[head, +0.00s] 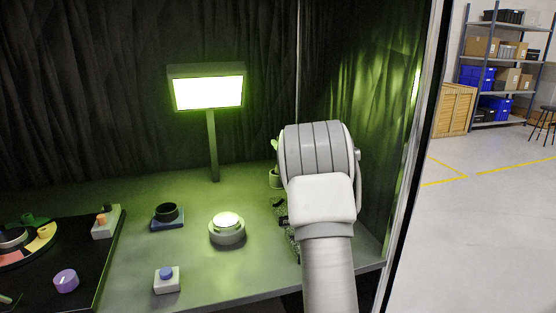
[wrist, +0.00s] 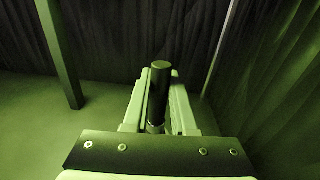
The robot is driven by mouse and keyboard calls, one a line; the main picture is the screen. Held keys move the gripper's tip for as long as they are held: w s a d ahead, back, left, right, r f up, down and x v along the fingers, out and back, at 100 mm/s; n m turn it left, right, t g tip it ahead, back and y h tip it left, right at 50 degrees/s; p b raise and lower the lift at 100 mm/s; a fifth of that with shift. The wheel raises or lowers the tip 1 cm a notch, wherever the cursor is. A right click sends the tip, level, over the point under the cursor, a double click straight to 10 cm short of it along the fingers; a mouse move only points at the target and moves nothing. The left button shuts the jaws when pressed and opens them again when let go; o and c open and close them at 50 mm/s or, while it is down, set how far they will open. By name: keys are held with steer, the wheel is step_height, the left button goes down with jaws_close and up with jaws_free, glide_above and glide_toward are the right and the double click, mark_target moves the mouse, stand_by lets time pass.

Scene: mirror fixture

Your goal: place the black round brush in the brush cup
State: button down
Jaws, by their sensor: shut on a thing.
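In the wrist view my gripper (wrist: 160,98) is shut on a dark upright cylinder, which looks like the handle of the black round brush (wrist: 159,80). Its top stands up between the two pale fingers. Its lower end is hidden by the gripper, so I cannot see bristles. In the head view my arm covers the gripper and the brush. A small greenish cup (head: 275,181) shows partly at the left edge of my arm, near the back of the table; it may be the brush cup, but I cannot tell.
A lit lamp panel (head: 208,93) stands on a post (head: 213,145) left of my arm. A round lit fixture (head: 227,229), a dark ring on a blue base (head: 167,213) and a blue-topped block (head: 167,279) stand on the table. Dark curtains close the back and right.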

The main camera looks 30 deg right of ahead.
steer(key=shift+w+a+f, duration=0.1)
steer(key=shift+w+f, duration=0.25)
steer(key=shift+w, duration=0.2)
steer(key=shift+f+b, duration=0.4)
steer(key=shift+f, duration=1.6)
steer(key=c, duration=0.7)
jaws_free()
steer(key=shift+s, duration=0.1)
